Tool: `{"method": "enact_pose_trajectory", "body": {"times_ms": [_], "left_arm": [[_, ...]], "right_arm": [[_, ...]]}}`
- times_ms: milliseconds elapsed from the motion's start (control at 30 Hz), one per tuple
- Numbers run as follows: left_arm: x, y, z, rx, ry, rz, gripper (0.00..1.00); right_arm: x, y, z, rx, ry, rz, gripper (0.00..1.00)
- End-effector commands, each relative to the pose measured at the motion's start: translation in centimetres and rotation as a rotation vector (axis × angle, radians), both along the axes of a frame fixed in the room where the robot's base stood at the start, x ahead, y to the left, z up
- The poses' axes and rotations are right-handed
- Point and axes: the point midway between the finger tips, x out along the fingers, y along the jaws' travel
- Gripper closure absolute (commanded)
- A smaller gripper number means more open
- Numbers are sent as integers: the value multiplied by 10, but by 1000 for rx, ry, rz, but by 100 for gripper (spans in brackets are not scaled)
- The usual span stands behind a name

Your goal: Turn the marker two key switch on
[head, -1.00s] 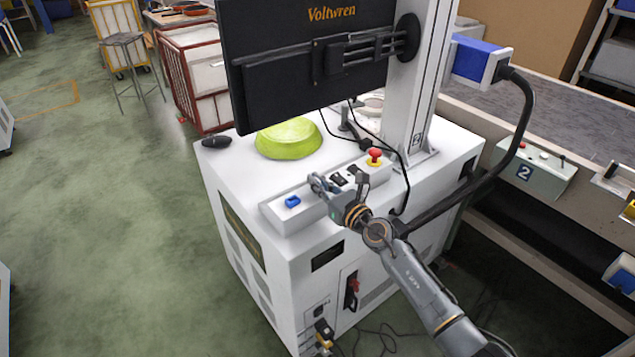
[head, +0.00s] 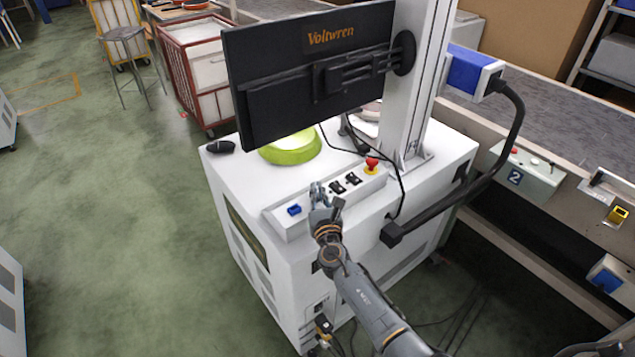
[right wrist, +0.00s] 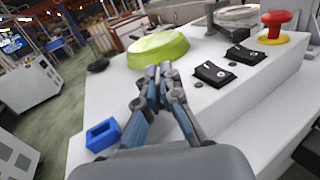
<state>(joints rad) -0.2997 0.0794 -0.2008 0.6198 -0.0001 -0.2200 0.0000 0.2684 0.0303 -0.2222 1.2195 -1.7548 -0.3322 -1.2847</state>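The marker is a white cabinet (head: 272,237) with a sloped control panel (head: 290,229) along its top edge. The panel has a blue recessed part (head: 294,210), black rocker switches (head: 345,183) and a red mushroom button on a yellow base (head: 372,164). I cannot make out a key switch; my right gripper hides part of the panel between the blue part and the rockers. My right gripper (head: 318,189) is over that stretch. In the right wrist view its fingertips (right wrist: 159,71) are together, with nothing visible between them. My left gripper is out of view.
A black monitor (head: 300,95) on a white column (head: 411,85) stands over the cabinet. A lime-green round object (head: 291,149) lies on the cabinet top. A thick black cable (head: 519,110) loops at the right. A conveyor control box marked 2 (head: 528,172) is further right.

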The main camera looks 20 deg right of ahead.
Motion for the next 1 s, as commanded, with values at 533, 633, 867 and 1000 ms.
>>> {"method": "enact_pose_trajectory", "body": {"times_ms": [533, 633, 867, 1000], "left_arm": [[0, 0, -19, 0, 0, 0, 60], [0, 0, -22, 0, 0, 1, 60], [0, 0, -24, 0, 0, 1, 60], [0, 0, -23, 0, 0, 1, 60]], "right_arm": [[1, 1, -2, 1, -2, -365, 100], [1, 1, -2, -1, -2, -396, 100], [0, 0, -1, -2, -2, -427, 100], [0, 0, 0, -2, -2, -430, 100]]}}
